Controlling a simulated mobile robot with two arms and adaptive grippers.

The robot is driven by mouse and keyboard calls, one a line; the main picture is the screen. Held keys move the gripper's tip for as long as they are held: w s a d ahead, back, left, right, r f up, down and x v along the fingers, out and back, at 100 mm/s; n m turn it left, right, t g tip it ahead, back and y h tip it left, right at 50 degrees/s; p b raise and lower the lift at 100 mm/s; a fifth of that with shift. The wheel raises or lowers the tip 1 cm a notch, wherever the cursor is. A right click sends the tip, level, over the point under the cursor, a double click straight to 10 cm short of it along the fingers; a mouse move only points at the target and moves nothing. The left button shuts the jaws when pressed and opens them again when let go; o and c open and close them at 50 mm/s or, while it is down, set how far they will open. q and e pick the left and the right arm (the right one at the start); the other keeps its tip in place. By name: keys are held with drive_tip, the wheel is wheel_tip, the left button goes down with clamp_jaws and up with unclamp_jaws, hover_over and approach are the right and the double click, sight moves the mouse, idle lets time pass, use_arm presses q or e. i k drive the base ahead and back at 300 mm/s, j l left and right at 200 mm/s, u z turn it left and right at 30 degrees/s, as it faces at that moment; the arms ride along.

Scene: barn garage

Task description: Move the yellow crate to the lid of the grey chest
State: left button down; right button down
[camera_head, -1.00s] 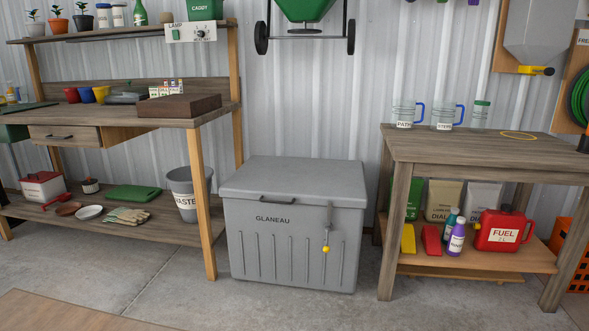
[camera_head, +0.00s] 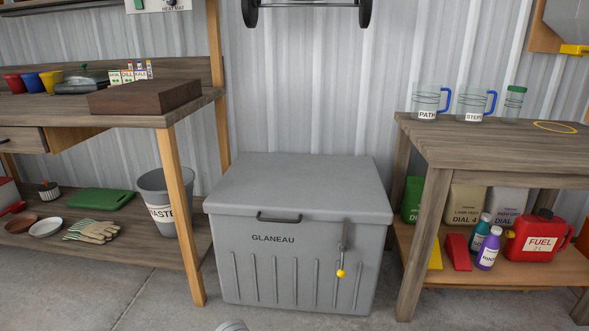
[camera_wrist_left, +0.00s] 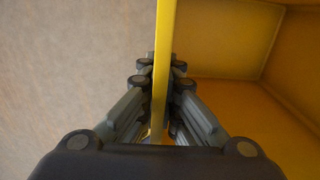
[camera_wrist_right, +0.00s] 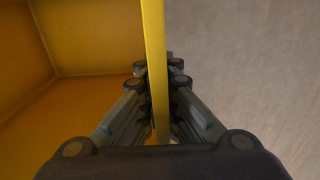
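The grey chest, marked GLANEAU, stands on the floor against the wall in the head view, its lid (camera_head: 300,184) shut and bare. The yellow crate is out of the head view. In the left wrist view its wall (camera_wrist_left: 163,60) runs between the fingers of my left gripper (camera_wrist_left: 160,85), which is shut on it. In the right wrist view the opposite wall (camera_wrist_right: 154,50) is held between the fingers of my right gripper (camera_wrist_right: 159,85). The crate's inside looks empty where it shows. A small grey piece, perhaps part of my arm, shows at the head view's bottom edge.
The floor before the chest looks clear.

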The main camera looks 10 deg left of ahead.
sight(307, 186)
drive_tip(key=i+j, duration=0.6)
drive_tip(key=i, duration=0.15)
